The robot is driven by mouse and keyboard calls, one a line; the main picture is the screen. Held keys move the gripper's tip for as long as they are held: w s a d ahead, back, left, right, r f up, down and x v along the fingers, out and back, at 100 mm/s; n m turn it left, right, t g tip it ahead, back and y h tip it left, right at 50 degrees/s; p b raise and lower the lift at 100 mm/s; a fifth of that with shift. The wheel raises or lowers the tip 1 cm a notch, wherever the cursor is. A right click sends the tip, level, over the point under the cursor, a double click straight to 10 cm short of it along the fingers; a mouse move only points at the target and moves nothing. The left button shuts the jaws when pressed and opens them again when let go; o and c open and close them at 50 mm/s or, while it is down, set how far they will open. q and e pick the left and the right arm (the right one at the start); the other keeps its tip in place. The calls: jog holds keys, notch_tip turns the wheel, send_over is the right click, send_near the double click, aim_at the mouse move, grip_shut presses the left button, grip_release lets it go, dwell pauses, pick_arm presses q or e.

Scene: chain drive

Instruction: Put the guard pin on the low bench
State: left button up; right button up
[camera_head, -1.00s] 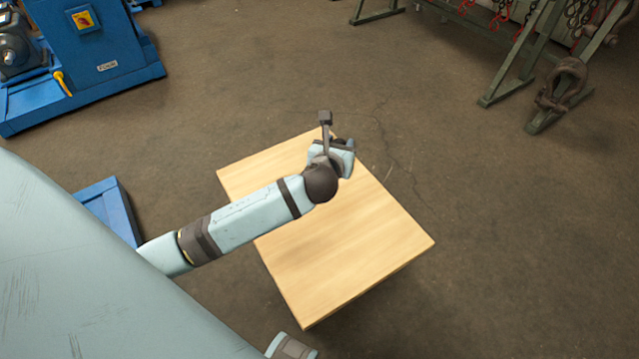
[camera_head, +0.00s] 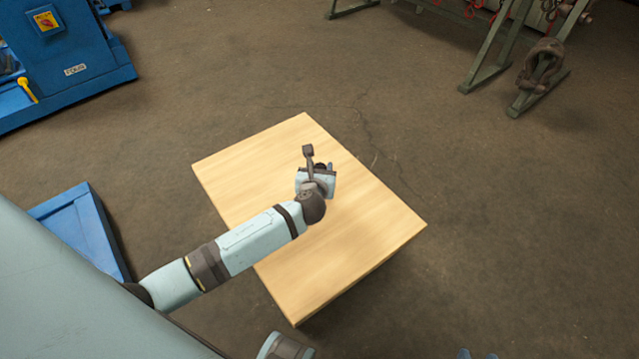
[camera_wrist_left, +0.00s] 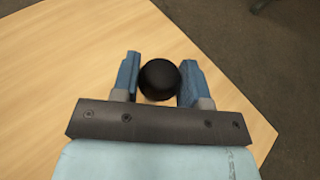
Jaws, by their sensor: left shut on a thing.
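The guard pin shows as a black round knob (camera_wrist_left: 160,78) in the left wrist view, between the two blue fingers of my left gripper (camera_wrist_left: 160,82). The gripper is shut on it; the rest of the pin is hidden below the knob. In the head view my left gripper (camera_head: 319,169) is over the far right part of the low bench (camera_head: 350,245), a pale wooden top. I cannot tell whether the pin touches the bench. Two blue fingertips of my right gripper (camera_head: 477,355) show apart at the bottom edge, with floor between them.
A blue machine (camera_head: 75,50) stands at the far left. A blue flat-topped thing (camera_head: 80,225) is left of the bench. Green metal stands with chains (camera_head: 500,45) are at the far right. Most of the bench top and the surrounding floor are clear.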

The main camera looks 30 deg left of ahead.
pick_arm(q)
jog(key=shift+f+b, duration=0.8)
jog(key=shift+f, duration=1.6)
jog(key=o, duration=1.1)
jog(key=shift+c, duration=0.2)
jog(key=shift+r, duration=0.1)
jog(key=shift+s+d+r, duration=0.1)
jog(key=shift+s, duration=0.15)
jog(key=p+v, duration=0.2)
jog(key=v, duration=0.9)
jog(key=shift+s+r, duration=0.2)
